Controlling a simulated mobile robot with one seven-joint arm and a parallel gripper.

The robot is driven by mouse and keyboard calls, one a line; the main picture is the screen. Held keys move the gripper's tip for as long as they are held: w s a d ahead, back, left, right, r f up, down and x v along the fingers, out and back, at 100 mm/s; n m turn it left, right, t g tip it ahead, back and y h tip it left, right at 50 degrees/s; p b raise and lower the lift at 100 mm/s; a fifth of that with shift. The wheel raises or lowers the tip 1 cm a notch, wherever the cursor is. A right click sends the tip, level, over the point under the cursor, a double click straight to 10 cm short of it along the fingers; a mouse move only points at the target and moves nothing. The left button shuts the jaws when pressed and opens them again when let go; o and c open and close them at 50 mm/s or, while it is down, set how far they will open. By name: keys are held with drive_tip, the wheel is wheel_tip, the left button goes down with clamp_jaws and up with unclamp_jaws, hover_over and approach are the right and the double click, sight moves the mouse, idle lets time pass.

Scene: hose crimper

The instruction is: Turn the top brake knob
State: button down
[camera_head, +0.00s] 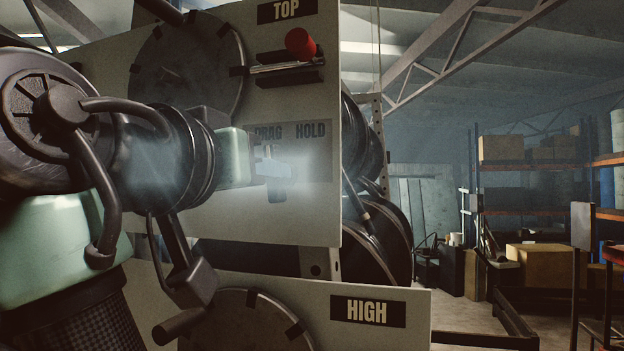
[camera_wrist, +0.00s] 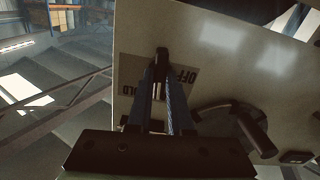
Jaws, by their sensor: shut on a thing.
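The top brake knob (camera_wrist: 162,56) is a small dark knob on the label plate of the TOP panel (camera_head: 292,215). My gripper's two fingers (camera_wrist: 162,78) are closed around it in the wrist view. In the head view, my gripper (camera_head: 272,168) reaches the panel from the left and mostly hides the knob. The grey label plate (camera_head: 315,150) shows DRAG and HOLD in the head view.
A red-tipped lever (camera_head: 300,43) sticks out above the plate, beside a large dark disc (camera_head: 190,65). A dark crank handle (camera_wrist: 250,128) stands near my fingers. A lower panel carries a HIGH sign (camera_head: 368,311). Hose reels (camera_head: 385,235) stand behind; shelves are far right.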

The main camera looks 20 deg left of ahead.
drive_tip(key=shift+n+b, duration=0.45)
drive_tip(key=shift+n, duration=1.75)
drive_tip(key=c, duration=0.8)
unclamp_jaws()
